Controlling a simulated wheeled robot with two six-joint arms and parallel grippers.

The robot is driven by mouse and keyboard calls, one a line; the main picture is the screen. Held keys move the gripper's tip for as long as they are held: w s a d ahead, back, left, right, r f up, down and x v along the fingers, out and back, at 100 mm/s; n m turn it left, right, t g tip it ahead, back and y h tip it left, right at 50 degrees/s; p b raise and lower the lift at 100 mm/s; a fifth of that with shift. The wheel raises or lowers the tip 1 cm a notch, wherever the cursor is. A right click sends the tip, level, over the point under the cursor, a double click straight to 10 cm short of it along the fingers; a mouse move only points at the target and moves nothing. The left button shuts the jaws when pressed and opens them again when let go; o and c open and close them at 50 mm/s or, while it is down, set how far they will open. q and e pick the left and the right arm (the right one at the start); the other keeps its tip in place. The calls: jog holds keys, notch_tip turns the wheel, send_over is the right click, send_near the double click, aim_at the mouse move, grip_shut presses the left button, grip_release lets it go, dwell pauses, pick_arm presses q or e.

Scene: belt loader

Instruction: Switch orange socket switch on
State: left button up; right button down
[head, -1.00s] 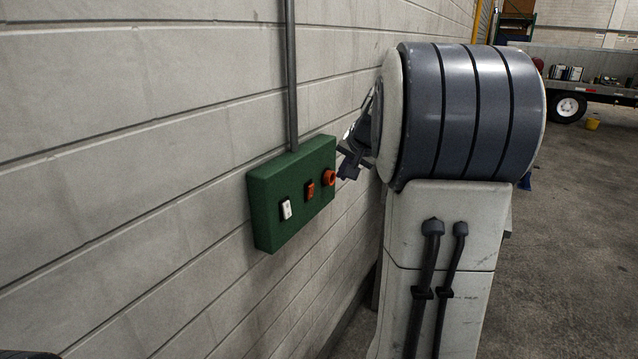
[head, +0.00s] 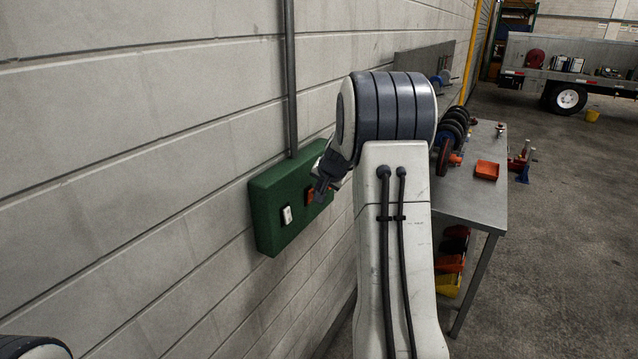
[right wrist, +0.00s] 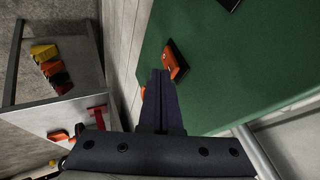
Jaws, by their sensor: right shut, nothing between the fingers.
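The green box (head: 278,222) is fixed to the wall and carries a white switch (head: 287,215) and an orange switch (head: 309,197). My right gripper (head: 319,193) is shut and empty, close in front of the box beside the orange switch. In the right wrist view, the shut fingertips (right wrist: 160,74) are just short of the orange switch (right wrist: 174,62) on its dark base; I cannot tell whether they touch. A sliver of orange (right wrist: 142,92) shows beside the fingers. The round orange fitting is hidden in the head view. My left gripper is out of view.
A grey conduit (head: 291,80) runs up the block wall from the box. A metal workbench (head: 480,200) with wheels, an orange tray (head: 487,170) and bins stands to the right. A trailer (head: 570,70) is far back. Open floor lies at right.

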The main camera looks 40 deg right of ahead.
dwell(0.3)
jog(key=shift+w+a+r, duration=0.15)
jog(key=shift+w+a, duration=0.05)
jog(key=shift+w, duration=0.25)
jog(key=shift+r+p, duration=0.85)
